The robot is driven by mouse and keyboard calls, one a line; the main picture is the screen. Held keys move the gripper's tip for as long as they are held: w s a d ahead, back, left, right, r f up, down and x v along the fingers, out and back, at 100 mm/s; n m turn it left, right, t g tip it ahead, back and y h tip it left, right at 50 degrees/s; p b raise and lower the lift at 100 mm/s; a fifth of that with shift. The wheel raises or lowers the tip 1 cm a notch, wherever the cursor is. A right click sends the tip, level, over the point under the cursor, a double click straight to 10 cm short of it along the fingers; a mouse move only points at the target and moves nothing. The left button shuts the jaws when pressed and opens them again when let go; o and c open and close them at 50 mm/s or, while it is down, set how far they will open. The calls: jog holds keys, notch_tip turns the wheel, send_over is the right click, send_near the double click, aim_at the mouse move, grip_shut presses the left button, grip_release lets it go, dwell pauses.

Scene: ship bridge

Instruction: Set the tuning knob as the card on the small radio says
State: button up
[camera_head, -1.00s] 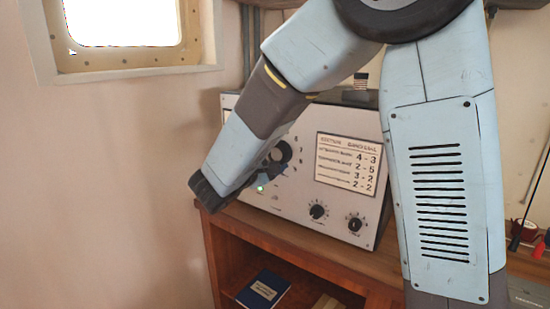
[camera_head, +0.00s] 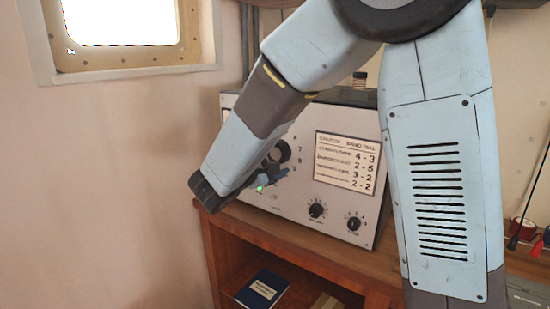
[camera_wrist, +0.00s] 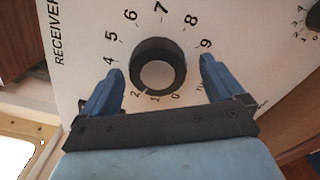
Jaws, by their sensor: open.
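The white radio (camera_head: 300,190) stands on a wooden cabinet. Its card (camera_head: 346,162) shows lines ending in 4 - 3, 2 - 5, 3 - 2 and 2 - 2; the words and heading are too blurred to read surely. A large black knob (camera_wrist: 158,65) has numbers from 0 to 9 around it; it also shows in the head view (camera_head: 280,152). A small pale mark at its lower edge seems to lie between 1 and 2. My gripper (camera_wrist: 162,80) is open, its blue fingers on either side of the knob, apart from it. In the head view my arm partly hides the knob.
Two smaller black knobs, a left one (camera_head: 317,210) and a right one (camera_head: 354,224), sit low on the panel. A green light (camera_head: 260,189) glows near my gripper. A blue book (camera_head: 262,289) lies on the shelf below. A wall and window (camera_head: 120,25) are at left.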

jog(key=v, duration=1.3)
jog(key=shift+s+a, duration=0.25)
jog(key=shift+s, duration=0.05)
jog(key=s+d+m+g, duration=0.3)
jog(key=d+m+g, duration=0.45)
jog(key=d, duration=1.25)
jog(key=s+d+r+m+g+y, duration=0.1)
jog(key=s+d+m+y, duration=0.7)
jog(key=s+y, duration=0.3)
jog(key=shift+s+m, duration=0.2)
jog(key=shift+m, duration=0.25)
